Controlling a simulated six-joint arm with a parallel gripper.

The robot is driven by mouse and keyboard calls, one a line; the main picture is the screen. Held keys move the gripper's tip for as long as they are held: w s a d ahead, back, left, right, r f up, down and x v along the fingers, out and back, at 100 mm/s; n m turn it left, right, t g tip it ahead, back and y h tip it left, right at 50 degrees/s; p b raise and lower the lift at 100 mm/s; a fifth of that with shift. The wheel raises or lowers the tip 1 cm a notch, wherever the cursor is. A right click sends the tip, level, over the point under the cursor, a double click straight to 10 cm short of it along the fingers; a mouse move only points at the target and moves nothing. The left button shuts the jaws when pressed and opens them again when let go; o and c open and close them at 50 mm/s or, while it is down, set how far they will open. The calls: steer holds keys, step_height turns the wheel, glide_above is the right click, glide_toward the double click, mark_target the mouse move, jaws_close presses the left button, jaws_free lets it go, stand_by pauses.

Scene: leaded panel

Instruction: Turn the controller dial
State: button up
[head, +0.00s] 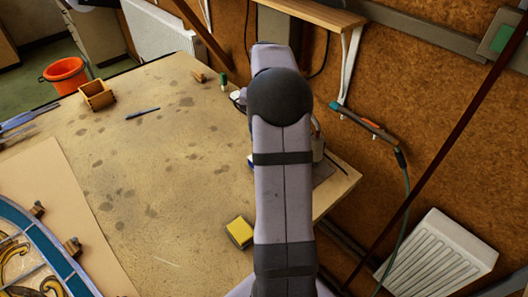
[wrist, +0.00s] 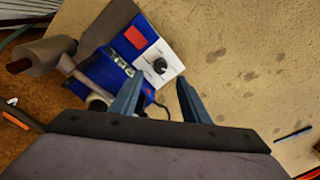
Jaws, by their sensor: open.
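The controller (wrist: 105,80) is a blue box with a white front panel in the wrist view. Its black dial (wrist: 160,66) sits on the white panel, close to a red patch. My gripper (wrist: 155,97) is open, its two blue-grey fingers apart. In that picture the dial shows just beyond the gap between the fingertips; I cannot tell whether they touch it. In the head view my arm covers nearly all of the controller and hides the dial and the fingertips.
The worktable (head: 185,150) is stained and largely clear in the middle. A yellow sponge (head: 240,232) lies near my arm. A leaded panel (head: 35,255) lies at the left, with a wooden box (head: 96,95) and a pen (head: 142,113) farther back.

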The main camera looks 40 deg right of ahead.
steer(key=shift+f+p, duration=1.1)
steer(key=shift+f, duration=2.55)
steer(key=c, duration=1.1)
